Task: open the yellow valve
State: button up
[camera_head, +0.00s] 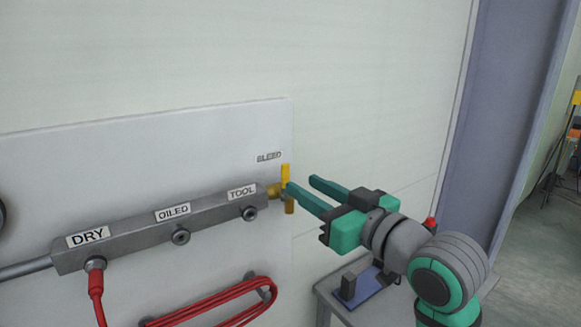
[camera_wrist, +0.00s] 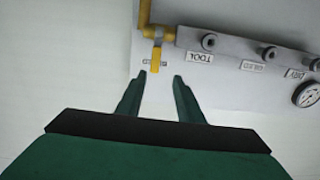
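The yellow valve (camera_head: 285,174) sits at the right end of a grey manifold, beside the TOOL port. Its flat yellow handle stands upright in the head view, with a brass-coloured body beside it and a darker yellow part below. My gripper (camera_head: 301,183) is open and empty, reaching in from the right. Its nearer finger overlaps the valve in the head view, so contact cannot be told. In the wrist view, the yellow handle (camera_wrist: 155,60) points down toward the gap between the open fingertips (camera_wrist: 160,76), nearer the left one.
The grey manifold (camera_head: 160,228) carries DRY, OILED and TOOL ports on a pale panel (camera_head: 120,160). A red hose (camera_head: 96,285) hangs from DRY, and a coiled red hose (camera_head: 225,305) hangs below. A small grey table (camera_head: 325,290) stands below my arm. A gauge (camera_wrist: 307,94) shows in the wrist view.

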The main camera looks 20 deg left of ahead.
aim_at(287, 171)
jog(key=x, duration=0.6)
jog(key=w+x, duration=0.1)
jog(key=x, duration=0.2)
jog(key=shift+d, duration=0.4)
jog(key=shift+w+a, duration=0.15)
jog(key=shift+a, duration=0.25)
grip_shut()
